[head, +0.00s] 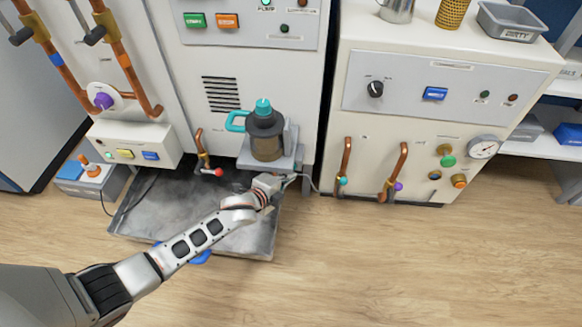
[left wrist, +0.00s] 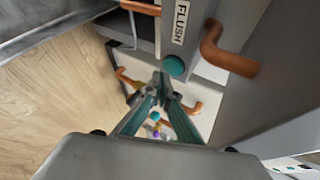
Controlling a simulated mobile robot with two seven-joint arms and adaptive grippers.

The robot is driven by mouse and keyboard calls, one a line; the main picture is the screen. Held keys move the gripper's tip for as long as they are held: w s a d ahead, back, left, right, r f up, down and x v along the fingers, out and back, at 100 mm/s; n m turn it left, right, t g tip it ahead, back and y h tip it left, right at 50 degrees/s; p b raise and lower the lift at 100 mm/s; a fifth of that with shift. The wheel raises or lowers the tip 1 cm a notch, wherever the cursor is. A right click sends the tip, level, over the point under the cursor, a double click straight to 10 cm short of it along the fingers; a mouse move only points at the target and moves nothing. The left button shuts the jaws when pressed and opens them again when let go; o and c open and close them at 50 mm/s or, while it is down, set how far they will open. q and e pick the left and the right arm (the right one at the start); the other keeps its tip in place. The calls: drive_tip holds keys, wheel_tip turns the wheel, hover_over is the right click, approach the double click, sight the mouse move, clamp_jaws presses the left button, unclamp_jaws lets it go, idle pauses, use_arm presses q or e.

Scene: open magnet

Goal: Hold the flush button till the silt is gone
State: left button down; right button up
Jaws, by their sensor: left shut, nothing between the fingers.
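The teal flush button (left wrist: 174,66) is in the left wrist view, just below a white FLUSH label (left wrist: 181,22). My left gripper (left wrist: 163,86) is shut and empty, its fingertips right beside the button. I cannot tell whether they touch it. In the head view my left gripper (head: 287,180) is at the front edge of the grey bracket under the filter housing; the button does not show there. The filter housing (head: 266,143) has a dark top, a teal cap, a teal handle and a brownish bowl. My right gripper is not in view.
A copper pipe (left wrist: 228,54) stands close to the right of the button. A grey metal tray (head: 140,215) lies on the floor under my left arm. A red-tipped valve (head: 217,172) is left of the housing. Wooden floor (head: 400,265) is clear to the right.

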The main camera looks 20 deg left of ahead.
use_arm(q)
drive_tip(key=shift+w, duration=0.15)
idle(0.8)
drive_tip(key=shift+w+a, duration=0.1)
drive_tip(key=shift+w, duration=0.05)
drive_tip(key=shift+w+a+r, duration=0.1)
drive_tip(key=shift+r, duration=0.15)
